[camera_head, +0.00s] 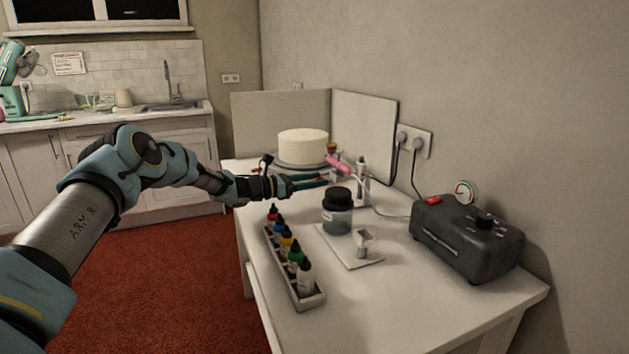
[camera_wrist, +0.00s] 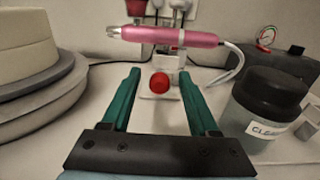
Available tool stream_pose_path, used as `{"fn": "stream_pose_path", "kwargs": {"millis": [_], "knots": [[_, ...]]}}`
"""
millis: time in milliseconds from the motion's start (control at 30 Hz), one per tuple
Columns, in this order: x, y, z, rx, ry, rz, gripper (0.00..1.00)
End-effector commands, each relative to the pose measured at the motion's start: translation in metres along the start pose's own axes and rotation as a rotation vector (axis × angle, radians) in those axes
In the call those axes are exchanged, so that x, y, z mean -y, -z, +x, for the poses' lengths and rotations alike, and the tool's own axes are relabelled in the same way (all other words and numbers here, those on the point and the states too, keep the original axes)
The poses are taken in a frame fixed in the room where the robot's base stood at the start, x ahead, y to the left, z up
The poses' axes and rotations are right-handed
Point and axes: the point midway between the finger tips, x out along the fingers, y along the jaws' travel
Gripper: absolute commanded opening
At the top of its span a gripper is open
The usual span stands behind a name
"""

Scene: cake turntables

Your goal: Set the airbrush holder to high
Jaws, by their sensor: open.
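The airbrush holder is a pale upright stand (camera_head: 362,184) toward the back of the white table. In the wrist view its small red knob (camera_wrist: 160,85) faces me, low on the stand. A pink airbrush (camera_head: 338,162) lies across its top, and it also shows in the wrist view (camera_wrist: 165,36) above the knob. My gripper (camera_head: 318,180) is open, with teal fingers pointing at the stand from the left. In the wrist view the gripper (camera_wrist: 159,76) has the knob centred between its fingers. I see no contact; the knob's exact depth is hard to tell.
A cake (camera_head: 303,142) on a turntable (camera_head: 300,166) stands left of the stand. A dark-lidded jar (camera_head: 337,219) is close on the right in the wrist view (camera_wrist: 262,108). A bottle rack (camera_head: 309,301) and a compressor (camera_head: 465,240) with a hose are nearer the front.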

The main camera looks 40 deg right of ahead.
Motion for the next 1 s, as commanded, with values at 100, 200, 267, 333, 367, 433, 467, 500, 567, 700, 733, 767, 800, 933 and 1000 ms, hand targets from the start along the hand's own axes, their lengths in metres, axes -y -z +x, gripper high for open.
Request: {"fn": "stream_pose_path", "kwargs": {"millis": [100,200,267,333,367,433,467,500,567,700,733,767,800,933,1000], "knots": [[-0.002,0.001,-0.011,0.0,-0.003,-0.001,0.61],[-0.002,0.002,-0.027,-0.001,-0.004,0.0,0.61],[-0.002,0.002,-0.039,-0.001,-0.005,0.0,0.61],[-0.002,0.002,-0.054,0.0,-0.005,0.0,0.61],[-0.001,0.002,-0.059,0.0,-0.003,0.0,0.61],[-0.001,0.002,-0.073,0.0,-0.003,0.0,0.61],[-0.001,0.002,-0.078,0.0,-0.003,0.0,0.61],[-0.001,0.001,-0.085,0.0,-0.004,0.0,0.61],[-0.001,0.001,-0.092,0.0,-0.003,0.0,0.61],[0.0,0.0,-0.104,0.001,0.0,0.0,0.61],[0.0,0.0,-0.106,0.001,0.0,0.0,0.61],[0.0,0.0,-0.107,0.001,0.0,0.0,0.61],[0.0,0.0,-0.108,0.001,0.0,0.0,0.61],[0.0,-0.001,-0.108,0.001,0.0,0.0,0.61],[0.0,-0.001,-0.108,0.001,0.0,0.0,0.61]]}}
